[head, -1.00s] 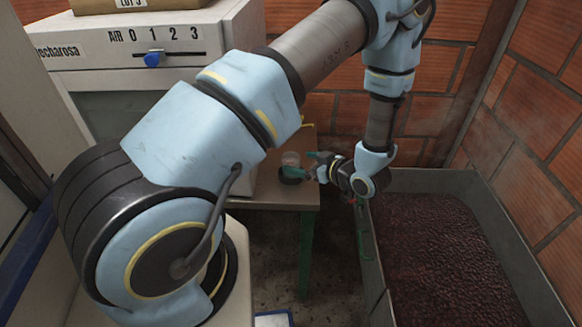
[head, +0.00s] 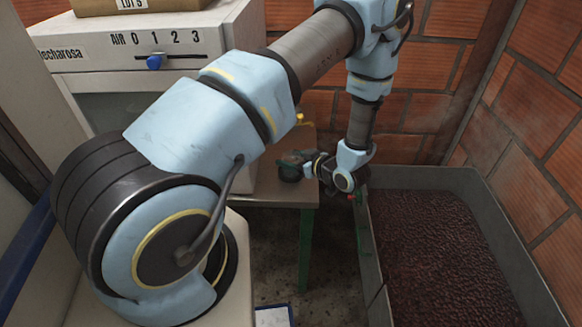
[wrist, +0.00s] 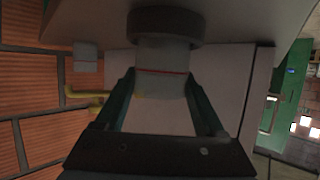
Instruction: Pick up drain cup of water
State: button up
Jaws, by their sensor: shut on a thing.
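The drain cup (wrist: 162,72) is pale and translucent with a thin red line around it. In the wrist view it sits between the green fingers of my gripper (wrist: 162,88), which is shut on it. The wrist view looks inverted, with the table surface at the top. The cup meets a dark round base (wrist: 166,24) there. In the head view my gripper (head: 292,162) is at the small table's right part, over the dark base (head: 289,175), and mostly hides the cup. The water inside cannot be made out.
The small table (head: 278,196) has green legs. A white machine (head: 150,42) with a blue knob stands at the left. Brick walls close the back. A yellow fitting (wrist: 84,98) is near the cup.

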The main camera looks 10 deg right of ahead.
jog(key=c, duration=0.6)
jog(key=shift+r, duration=0.15)
